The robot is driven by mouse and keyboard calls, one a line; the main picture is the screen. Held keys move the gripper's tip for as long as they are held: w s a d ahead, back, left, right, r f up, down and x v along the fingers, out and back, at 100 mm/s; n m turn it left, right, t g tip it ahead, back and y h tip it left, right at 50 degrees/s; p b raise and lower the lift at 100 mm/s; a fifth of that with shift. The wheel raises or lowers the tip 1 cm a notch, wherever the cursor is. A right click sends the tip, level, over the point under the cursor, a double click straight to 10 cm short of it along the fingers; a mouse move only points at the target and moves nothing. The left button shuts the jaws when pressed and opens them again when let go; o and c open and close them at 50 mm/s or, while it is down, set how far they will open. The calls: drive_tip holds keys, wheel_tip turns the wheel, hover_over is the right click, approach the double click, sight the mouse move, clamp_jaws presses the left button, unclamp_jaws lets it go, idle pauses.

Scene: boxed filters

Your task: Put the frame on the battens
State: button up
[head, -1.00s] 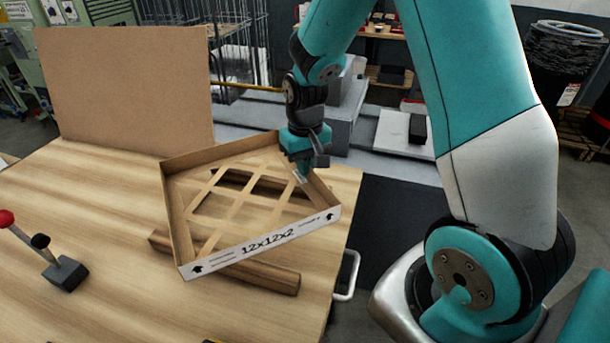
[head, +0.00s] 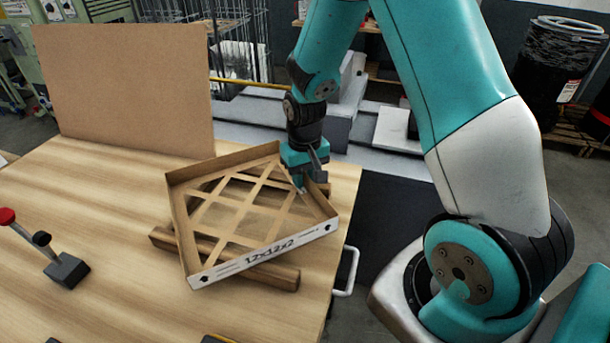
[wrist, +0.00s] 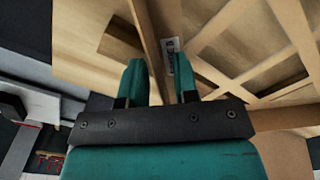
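The frame (head: 283,247) is a shallow cardboard tray with a lattice and the print 12x12x2. It sits turned at an angle over the wooden battens, and looks close to flat. The front batten (head: 285,277) shows below its near wall. The back batten is mostly hidden under the lattice. My gripper (head: 300,183) is at the frame's right rear wall. In the wrist view my gripper (wrist: 160,75) has its fingers apart, with the frame's wall (wrist: 150,35) between them and a visible gap. Whether the frame fully rests on both battens is hard to tell.
The wooden table (head: 80,215) has free room on the left. A brown upright board (head: 125,90) stands at its back. A lever with a red knob on a dark base (head: 66,270) stands at the left. A white handle (head: 347,272) sticks out at the table's right edge.

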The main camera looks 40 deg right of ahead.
drive_tip(key=shift+r, duration=0.1)
wheel_tip(320, 180, up, 11)
drive_tip(key=b, duration=0.2)
drive_tip(key=s+a+r+n+y, duration=0.2)
drive_tip(key=s+a+r+n, duration=0.1)
drive_tip(key=s+a, duration=0.6)
drive_tip(key=s+a+r+n+y, duration=0.2)
drive_tip(key=s+a+r+n, duration=0.2)
drive_tip(key=s+a, duration=0.5)
drive_tip(key=shift+s+a+r+n, duration=0.25)
drive_tip(key=shift+s+n, duration=0.75)
drive_tip(key=shift+s, duration=0.25)
